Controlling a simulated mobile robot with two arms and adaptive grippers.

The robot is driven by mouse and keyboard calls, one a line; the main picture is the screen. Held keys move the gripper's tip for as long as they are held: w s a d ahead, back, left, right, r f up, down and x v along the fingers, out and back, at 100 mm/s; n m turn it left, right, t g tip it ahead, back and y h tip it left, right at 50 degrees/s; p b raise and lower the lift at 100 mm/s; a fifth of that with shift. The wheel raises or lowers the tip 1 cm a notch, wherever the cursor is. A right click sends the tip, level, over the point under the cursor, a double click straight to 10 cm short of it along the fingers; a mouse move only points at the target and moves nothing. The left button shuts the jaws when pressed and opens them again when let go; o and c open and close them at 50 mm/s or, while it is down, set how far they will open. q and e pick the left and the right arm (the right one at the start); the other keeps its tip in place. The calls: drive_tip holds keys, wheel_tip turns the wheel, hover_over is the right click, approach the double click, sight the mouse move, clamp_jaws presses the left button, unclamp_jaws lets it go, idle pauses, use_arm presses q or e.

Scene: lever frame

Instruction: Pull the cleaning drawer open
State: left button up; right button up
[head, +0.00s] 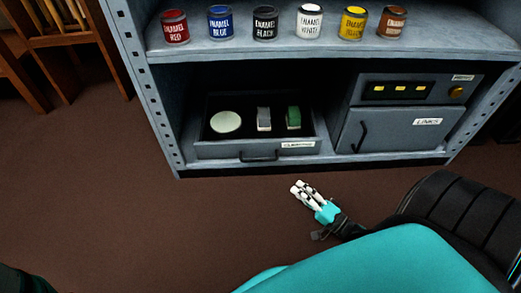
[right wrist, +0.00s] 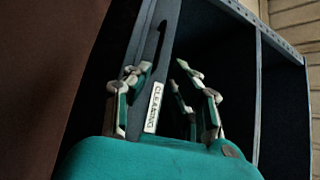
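The cleaning drawer (head: 222,151) is in the lower left bay of the grey shelf unit in the head view. It stands pulled out, with its inside showing. Its black handle (head: 259,156) is on the front, beside the label (head: 298,144), which reads CLEANING in the right wrist view (right wrist: 153,107). My right gripper (head: 301,189) is in front of the unit, below and right of the handle, apart from it. In the right wrist view its fingers (right wrist: 168,82) are spread with nothing between them. My left gripper does not show.
A white disc (head: 226,121), a grey-white block (head: 264,119) and a green block (head: 293,118) lie in the drawer. A LINKS door (head: 395,131) is to its right. Several enamel cans stand on the shelf above. Wooden chairs (head: 65,35) are at left; the brown floor in front is clear.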

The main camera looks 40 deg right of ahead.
sight(261, 160)
drive_tip(key=b+x, duration=0.7)
drive_tip(key=x, duration=0.8)
drive_tip(key=shift+w+a+f, duration=0.1)
drive_tip(key=shift+w, duration=0.3)
drive_tip(key=shift+w+a, duration=0.1)
drive_tip(key=shift+w, duration=0.25)
clamp_jaws()
